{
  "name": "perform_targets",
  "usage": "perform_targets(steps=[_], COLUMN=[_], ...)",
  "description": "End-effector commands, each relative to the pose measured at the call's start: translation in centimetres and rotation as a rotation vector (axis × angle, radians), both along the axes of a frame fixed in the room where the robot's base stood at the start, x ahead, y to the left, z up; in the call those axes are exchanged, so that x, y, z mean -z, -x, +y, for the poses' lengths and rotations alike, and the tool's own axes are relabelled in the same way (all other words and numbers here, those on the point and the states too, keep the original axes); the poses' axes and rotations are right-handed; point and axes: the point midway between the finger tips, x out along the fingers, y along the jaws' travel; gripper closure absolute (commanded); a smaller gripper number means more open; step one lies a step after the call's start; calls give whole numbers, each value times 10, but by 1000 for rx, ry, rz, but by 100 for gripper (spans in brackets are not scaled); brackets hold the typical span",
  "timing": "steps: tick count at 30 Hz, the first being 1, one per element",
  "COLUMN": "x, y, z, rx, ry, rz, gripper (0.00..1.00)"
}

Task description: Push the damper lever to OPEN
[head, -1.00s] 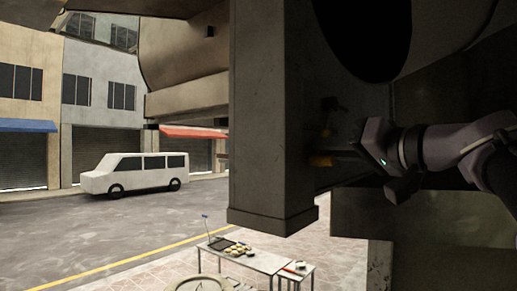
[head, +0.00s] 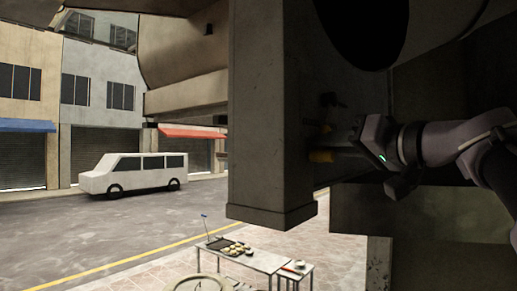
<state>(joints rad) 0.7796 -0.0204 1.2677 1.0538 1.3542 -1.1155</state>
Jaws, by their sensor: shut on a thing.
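The damper lever (head: 321,156) shows as a small part with a yellow-orange grip on the shaded side face of the concrete pillar. A small brown fitting (head: 328,101) sits on the same face just above it. My gripper (head: 334,153) reaches in from the right with its fingers pointing left, and it is shut on the yellow-orange grip. The fingertips are dark and partly lost in shadow. No OPEN marking can be read, so the lever's setting cannot be told.
The pillar (head: 262,150) stands close on the left of my gripper. A dark round opening (head: 365,25) is above, and a concrete ledge (head: 430,215) lies below my arm. A table with food (head: 260,262) and a white van (head: 135,172) are farther off.

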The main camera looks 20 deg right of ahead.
Motion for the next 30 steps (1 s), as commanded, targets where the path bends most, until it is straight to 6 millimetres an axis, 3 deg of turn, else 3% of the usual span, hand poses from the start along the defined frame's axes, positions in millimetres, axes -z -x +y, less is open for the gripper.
perform_targets(steps=[11,30], x=[21,9], y=[-19,-59], z=[-25,-78], rx=[1,1], ry=[232,681], rz=[-181,-523], gripper=[100,100])
